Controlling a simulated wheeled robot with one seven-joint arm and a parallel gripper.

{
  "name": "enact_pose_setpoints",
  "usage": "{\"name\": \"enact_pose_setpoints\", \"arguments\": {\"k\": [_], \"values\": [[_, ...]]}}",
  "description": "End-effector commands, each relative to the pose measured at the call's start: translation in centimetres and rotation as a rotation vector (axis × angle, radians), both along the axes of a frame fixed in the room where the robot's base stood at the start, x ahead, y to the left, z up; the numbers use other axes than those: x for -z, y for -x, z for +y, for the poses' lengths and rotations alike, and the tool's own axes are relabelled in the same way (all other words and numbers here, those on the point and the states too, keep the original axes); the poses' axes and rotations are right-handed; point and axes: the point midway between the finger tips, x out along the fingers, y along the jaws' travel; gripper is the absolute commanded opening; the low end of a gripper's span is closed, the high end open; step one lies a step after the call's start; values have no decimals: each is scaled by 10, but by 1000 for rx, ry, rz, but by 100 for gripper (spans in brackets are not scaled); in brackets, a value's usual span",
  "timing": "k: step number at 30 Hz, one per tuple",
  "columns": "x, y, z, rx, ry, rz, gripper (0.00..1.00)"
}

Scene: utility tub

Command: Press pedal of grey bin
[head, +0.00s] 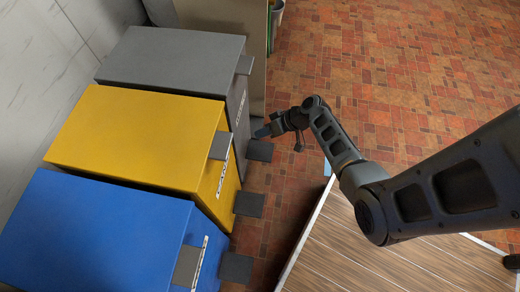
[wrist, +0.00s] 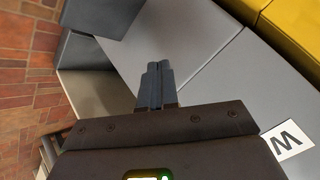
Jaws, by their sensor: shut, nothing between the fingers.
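The grey bin (head: 170,60) stands at the back of a row of bins, its lid down. Its dark pedal (head: 260,150) sticks out low at its front, and in the wrist view a dark plate that looks like this pedal (wrist: 103,15) shows at the top. My gripper (head: 261,132) is at the grey bin's front, close to the pedal in the picture. In the wrist view my gripper (wrist: 155,70) has its fingers together and empty, against the grey front panel (wrist: 185,45) behind. I cannot tell whether the fingertips touch anything.
A yellow bin (head: 135,135) and a blue bin (head: 90,235) stand nearer, with their own pedals (head: 249,204) and (head: 236,267) sticking out. A wood-topped surface (head: 375,260) lies at lower right. Brick-patterned floor (head: 400,70) is open at upper right.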

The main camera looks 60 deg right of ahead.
Motion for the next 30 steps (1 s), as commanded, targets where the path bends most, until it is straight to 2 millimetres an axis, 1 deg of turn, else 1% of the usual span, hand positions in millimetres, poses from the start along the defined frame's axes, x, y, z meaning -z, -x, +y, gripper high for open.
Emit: {"name": "enact_pose_setpoints", "arguments": {"k": [8, 21, 25, 30], "values": [[23, 0, 0, 1, 0, 1, 0], [80, 0, 0, 0, 1, 1, 0], [87, 0, 0, 1, 1, 0, 0], [88, 0, 0, 1, 1, 0, 0]]}}
